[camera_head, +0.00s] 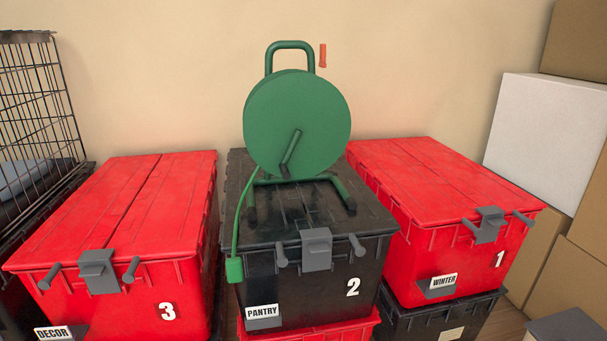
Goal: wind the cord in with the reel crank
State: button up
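A green cord reel (297,115) stands upright on the lid of the black tote marked 2 (300,215). Its round face is toward me, with a tube frame and top handle (290,44). The dark green crank (291,152) is on the lower part of the face, tilted with its upper end to the right. A green cord (238,215) runs down from the reel's left side over the tote's front edge. A green plug or block (235,269) hangs at its end, in front of the tote. My gripper is not in view.
Red totes 3 (170,265) and 1 (420,185) flank the black tote, with latches projecting in front. A wire cage (38,110) stands left; a white box (540,135) and cardboard boxes stand right. A small orange-red piece (323,55) shows beside the reel's handle.

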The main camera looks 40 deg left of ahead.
aim_at(297, 124)
jog(key=k, duration=0.2)
jog(key=u, duration=1.25)
